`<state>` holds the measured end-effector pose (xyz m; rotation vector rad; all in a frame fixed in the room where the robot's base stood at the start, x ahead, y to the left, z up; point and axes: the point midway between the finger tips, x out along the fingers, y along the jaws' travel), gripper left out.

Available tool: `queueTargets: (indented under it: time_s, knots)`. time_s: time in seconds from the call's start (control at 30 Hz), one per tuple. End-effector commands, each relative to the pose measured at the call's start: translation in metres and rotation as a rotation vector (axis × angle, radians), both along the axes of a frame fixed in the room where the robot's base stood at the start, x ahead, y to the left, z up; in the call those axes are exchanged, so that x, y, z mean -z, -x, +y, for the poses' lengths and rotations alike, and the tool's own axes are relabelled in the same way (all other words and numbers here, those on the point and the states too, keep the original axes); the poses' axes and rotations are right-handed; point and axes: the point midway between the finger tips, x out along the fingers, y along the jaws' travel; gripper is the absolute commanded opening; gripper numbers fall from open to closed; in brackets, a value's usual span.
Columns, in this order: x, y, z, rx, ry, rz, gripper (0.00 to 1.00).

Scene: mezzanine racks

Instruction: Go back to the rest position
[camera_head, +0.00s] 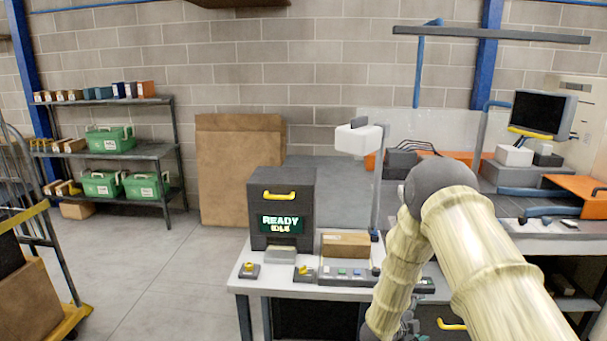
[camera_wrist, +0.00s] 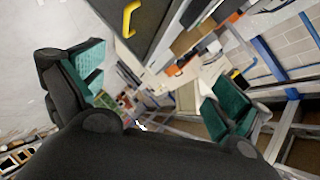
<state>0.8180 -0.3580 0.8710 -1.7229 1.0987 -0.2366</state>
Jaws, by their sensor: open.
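My gripper (camera_wrist: 156,82) shows in the wrist view with its two dark fingers and teal pads spread wide apart. Nothing is between the fingers. In the head view my pale arm comes up from the lower right, bends at a dark joint, and runs down in front of the bench. A small part of the gripper (camera_head: 406,327) shows at the bottom edge there, beside the bench front; its fingers cannot be made out in that view.
A white bench (camera_head: 262,284) carries a dark machine (camera_head: 300,192) reading "READY", a cardboard box (camera_head: 346,245) and small switches. A shelf (camera_head: 110,151) with green bins (camera_head: 110,140) stands at left. A loaded trolley (camera_head: 62,275) is near left. Floor between is clear.

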Motion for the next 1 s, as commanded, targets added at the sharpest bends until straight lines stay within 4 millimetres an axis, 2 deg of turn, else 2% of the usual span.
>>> queueTargets:
  time_s: [0.03,0.2,0.37,0.5,0.63,0.8,0.9,1.0]
  knots:
    - [0.025,0.02,0.004,-0.073,0.016,0.101,1.0]
    - [0.092,0.087,0.026,-0.346,0.07,0.426,1.0]
    - [0.141,0.162,0.048,-0.598,0.102,0.693,1.0]
    - [0.172,0.235,0.067,-0.821,0.115,0.902,1.0]
    - [0.19,0.305,0.084,-1.034,0.117,1.073,1.0]
    - [0.199,0.399,0.105,-1.317,0.105,1.258,1.0]
    - [0.196,0.445,0.116,-1.465,0.092,1.334,1.0]
    - [0.192,0.48,0.123,-1.58,0.08,1.384,1.0]
